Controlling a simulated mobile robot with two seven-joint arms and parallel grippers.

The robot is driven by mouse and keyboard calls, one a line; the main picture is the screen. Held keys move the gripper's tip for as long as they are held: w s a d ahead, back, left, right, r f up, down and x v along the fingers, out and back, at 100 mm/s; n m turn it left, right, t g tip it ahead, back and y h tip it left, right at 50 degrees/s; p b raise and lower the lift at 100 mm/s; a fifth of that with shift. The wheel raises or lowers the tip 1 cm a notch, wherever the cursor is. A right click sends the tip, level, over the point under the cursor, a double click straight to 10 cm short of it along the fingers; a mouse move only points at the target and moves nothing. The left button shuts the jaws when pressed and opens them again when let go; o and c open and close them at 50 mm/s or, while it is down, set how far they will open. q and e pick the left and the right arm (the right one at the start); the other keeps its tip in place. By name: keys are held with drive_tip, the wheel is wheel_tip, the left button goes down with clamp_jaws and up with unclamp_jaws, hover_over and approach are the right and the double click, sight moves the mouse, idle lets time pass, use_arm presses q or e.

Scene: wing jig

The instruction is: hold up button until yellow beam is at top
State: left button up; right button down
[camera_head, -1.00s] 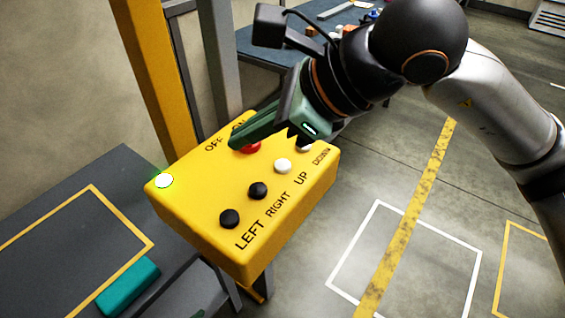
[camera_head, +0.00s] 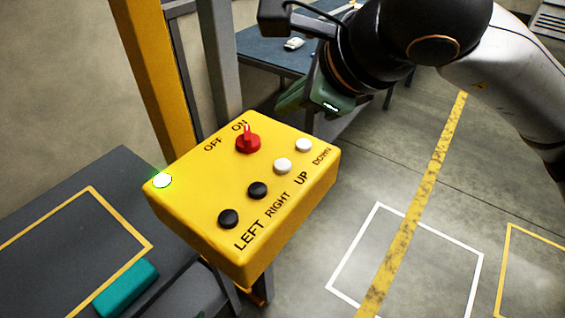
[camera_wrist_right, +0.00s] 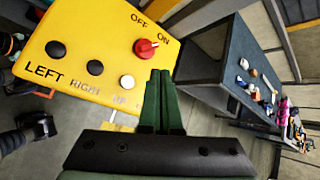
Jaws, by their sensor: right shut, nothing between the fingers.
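The yellow control box (camera_head: 205,195) has a white UP button (camera_head: 283,166) and a white DOWN button (camera_head: 303,145). It also carries two black buttons for LEFT (camera_head: 229,219) and RIGHT (camera_head: 257,190). The red knob (camera_head: 248,143) points to ON, and a lamp (camera_head: 162,181) glows green-white at the left corner. My right gripper (camera_head: 285,104) is shut and empty, behind the box and apart from the buttons. In the right wrist view its closed fingers (camera_wrist_right: 159,100) hide part of the box's edge; the UP button (camera_wrist_right: 127,82) shows left of them. The yellow beam is not clearly identifiable. My left gripper is out of view.
A yellow post (camera_head: 155,75) and a grey post (camera_head: 218,60) stand behind the box. A dark table (camera_head: 90,215) with a teal block (camera_head: 127,288) is at left. A blue-topped table (camera_head: 265,50) with small items stands behind. The floor at right is clear.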

drive_tip(key=b, duration=0.4)
hover_over(279, 158)
drive_tip(key=s+d, duration=0.2)
drive_tip(key=f, duration=0.6)
drive_tip(key=shift+a+f, duration=0.25)
drive_tip(key=shift+f+b, duration=0.65)
drive_tip(key=shift+b, duration=0.1)
drive_tip(key=shift+r, duration=0.1)
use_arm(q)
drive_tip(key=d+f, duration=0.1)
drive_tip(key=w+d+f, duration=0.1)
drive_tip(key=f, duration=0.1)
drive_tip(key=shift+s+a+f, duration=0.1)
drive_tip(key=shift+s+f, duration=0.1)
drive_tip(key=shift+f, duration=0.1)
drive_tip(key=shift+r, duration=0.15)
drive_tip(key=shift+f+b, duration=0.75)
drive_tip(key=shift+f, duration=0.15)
use_arm(e)
drive_tip(key=shift+f, duration=0.45)
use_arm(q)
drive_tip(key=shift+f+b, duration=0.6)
use_arm(e)
drive_tip(key=shift+f, duration=0.5)
idle(2.3)
